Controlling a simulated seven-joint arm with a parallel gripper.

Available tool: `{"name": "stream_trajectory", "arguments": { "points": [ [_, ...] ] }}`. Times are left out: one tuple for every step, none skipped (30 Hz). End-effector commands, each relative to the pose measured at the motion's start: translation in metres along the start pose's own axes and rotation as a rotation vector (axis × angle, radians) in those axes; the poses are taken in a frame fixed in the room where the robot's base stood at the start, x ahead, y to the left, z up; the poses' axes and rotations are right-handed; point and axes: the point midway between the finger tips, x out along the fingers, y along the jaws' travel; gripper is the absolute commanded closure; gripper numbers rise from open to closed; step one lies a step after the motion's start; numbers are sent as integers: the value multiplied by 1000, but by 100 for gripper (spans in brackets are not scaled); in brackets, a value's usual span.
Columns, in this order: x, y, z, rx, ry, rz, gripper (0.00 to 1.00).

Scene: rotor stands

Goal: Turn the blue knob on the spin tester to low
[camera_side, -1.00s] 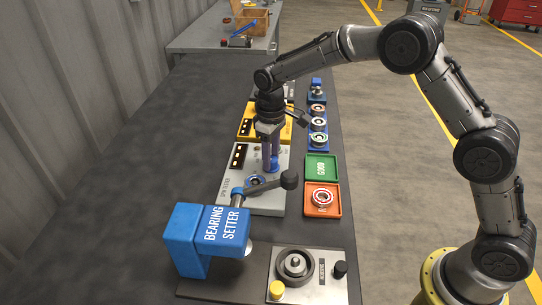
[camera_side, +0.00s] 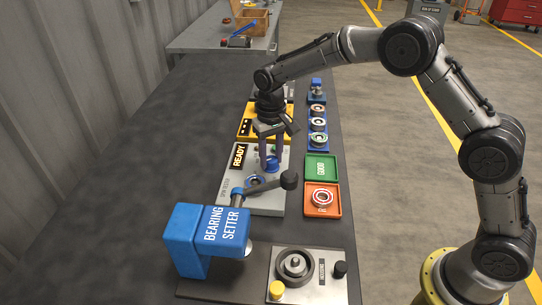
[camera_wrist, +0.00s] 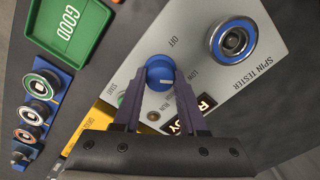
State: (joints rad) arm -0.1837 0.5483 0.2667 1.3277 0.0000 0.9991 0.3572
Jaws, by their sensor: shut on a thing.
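The spin tester (camera_side: 232,196) is a light grey panel in the middle of the bench, and it fills much of the wrist view (camera_wrist: 275,85). Its blue knob (camera_wrist: 160,72) sits between my fingertips, which are shut on its sides; it also shows in the side view (camera_side: 271,165). My gripper (camera_side: 270,158) reaches down to it from above. OFF and LOW are printed beside the knob in the wrist view. A pale mark shows on the knob's lower part; its exact setting is hard to read. The display (camera_side: 238,156) reads READY, and my finger partly covers it in the wrist view.
A blue-ringed bearing seat (camera_wrist: 232,40) lies on the tester near the knob. The blue bearing setter (camera_side: 205,240) with its dark lever stands in front. A green GOOD tray (camera_side: 320,167) and an orange tray (camera_side: 334,204) holding a ring lie to the right. The bench's left side is clear.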

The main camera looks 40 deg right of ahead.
Motion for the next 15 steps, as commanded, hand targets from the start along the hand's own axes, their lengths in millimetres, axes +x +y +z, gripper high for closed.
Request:
{"name": "stream_trajectory", "arguments": {
  "points": [
    [-2,0,0,2,2,-1,100],
    [-2,0,0,2,2,-1,100],
    [-2,0,0,3,2,-1,100],
    [-2,0,0,3,2,-1,100],
    [-2,0,0,2,2,-1,100],
    [-2,0,0,2,2,-1,100],
    [-2,0,0,2,2,-1,100],
    [-2,0,0,2,2,-1,100],
    [-2,0,0,2,2,-1,100],
    [-2,0,0,2,2,-1,100],
    [-2,0,0,2,2,-1,57],
    [-2,0,0,2,2,-1,50],
    [-2,0,0,1,2,-1,44],
    [-2,0,0,1,2,-1,39],
    [-1,0,0,1,2,-1,32]
  ]
}}
